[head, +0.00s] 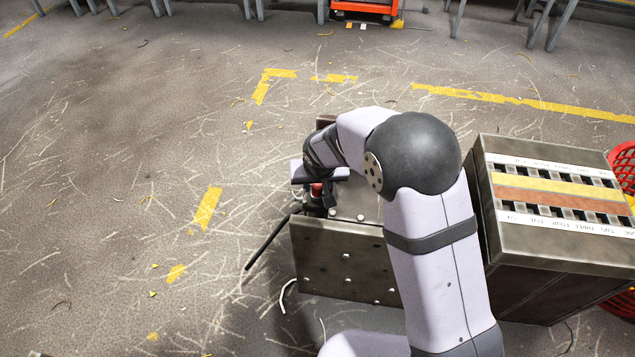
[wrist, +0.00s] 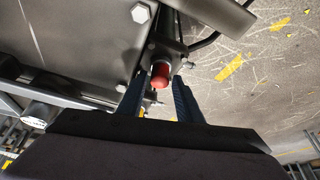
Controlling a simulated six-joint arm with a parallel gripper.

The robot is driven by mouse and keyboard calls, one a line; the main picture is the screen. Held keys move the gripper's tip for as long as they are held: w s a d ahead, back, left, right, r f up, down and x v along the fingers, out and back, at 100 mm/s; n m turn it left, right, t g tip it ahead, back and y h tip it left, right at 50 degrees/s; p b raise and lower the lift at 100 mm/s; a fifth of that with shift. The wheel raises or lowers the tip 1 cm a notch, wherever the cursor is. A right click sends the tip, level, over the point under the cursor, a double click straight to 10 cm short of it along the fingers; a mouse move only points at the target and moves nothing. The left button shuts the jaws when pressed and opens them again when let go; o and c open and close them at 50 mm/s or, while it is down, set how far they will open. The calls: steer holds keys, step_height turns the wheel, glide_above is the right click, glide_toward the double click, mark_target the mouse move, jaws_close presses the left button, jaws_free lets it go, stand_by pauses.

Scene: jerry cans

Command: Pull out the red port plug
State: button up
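The red port plug (wrist: 161,75) shows in the wrist view as a short red cap on the end of a dark metal fitting. In the head view a small patch of red (head: 317,188) shows beside my gripper, partly covered by it. My gripper (wrist: 159,88) has its two dark ribbed fingers apart, one to the left and one to the right of the plug. A gap shows between the plug and each finger in the wrist view. In the head view my wrist hides most of the fitting.
A metal plate with bolts (head: 340,265) stands around the fitting, and its bolted face (wrist: 90,40) fills the upper left of the wrist view. A black hose (head: 268,242) hangs at the left. A metal box with labelled slots (head: 560,255) and a red basket (head: 624,165) stand at the right.

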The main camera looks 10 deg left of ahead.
mark_target(317, 187)
steer(key=shift+w+f, duration=0.1)
steer(key=shift+f, duration=0.05)
jaws_close()
steer(key=shift+r+p, duration=0.6)
steer(key=shift+r, duration=0.15)
stand_by(0.8)
steer(key=shift+r+p, duration=1.75)
steer(key=shift+r, duration=0.35)
